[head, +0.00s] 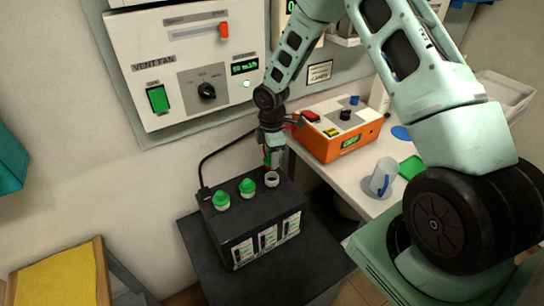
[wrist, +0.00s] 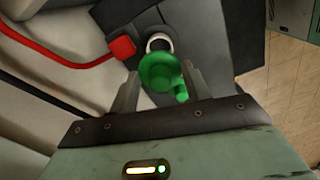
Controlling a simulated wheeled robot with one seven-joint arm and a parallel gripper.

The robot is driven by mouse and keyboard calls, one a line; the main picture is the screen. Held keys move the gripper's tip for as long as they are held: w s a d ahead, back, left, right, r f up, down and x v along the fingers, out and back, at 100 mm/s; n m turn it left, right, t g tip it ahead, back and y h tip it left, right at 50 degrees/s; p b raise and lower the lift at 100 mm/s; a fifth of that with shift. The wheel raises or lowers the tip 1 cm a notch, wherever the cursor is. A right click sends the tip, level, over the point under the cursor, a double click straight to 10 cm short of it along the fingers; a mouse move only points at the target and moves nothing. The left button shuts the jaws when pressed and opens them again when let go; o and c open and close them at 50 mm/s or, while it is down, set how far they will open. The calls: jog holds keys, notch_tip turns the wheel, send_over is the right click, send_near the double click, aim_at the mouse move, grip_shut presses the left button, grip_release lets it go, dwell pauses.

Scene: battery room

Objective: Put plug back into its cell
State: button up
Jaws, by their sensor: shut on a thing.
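The black battery (head: 232,226) stands on a dark stand and has two green plugs (head: 221,200) seated in its top. Its third cell, at the back right, is an open white-rimmed hole (head: 272,179). My gripper (head: 271,150) is just above that end of the battery. In the wrist view my gripper (wrist: 160,84) is shut on a green plug (wrist: 158,70), with one finger on either side. The white rim of the open cell (wrist: 159,43) shows just beyond the plug and is partly covered by it. The gap between plug and rim is hard to judge.
A red terminal clamp (wrist: 122,47) with a red cable sits close to the open cell. A black cable runs from the battery's back left. An orange device (head: 340,145), a clear mug (head: 383,177) and a green cloth (head: 412,169) are on the bench to the right.

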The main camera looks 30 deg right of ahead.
notch_tip(320, 180, down, 4)
jog(key=b, duration=0.3)
notch_tip(320, 180, down, 2)
jog(key=shift+b, duration=0.6)
jog(key=shift+f+p, duration=0.1)
jog(key=shift+p, duration=0.2)
dwell(2.1)
jog(key=o, duration=1)
jog(key=shift+r+p, duration=2.9)
jog(key=shift+r, duration=0.65)
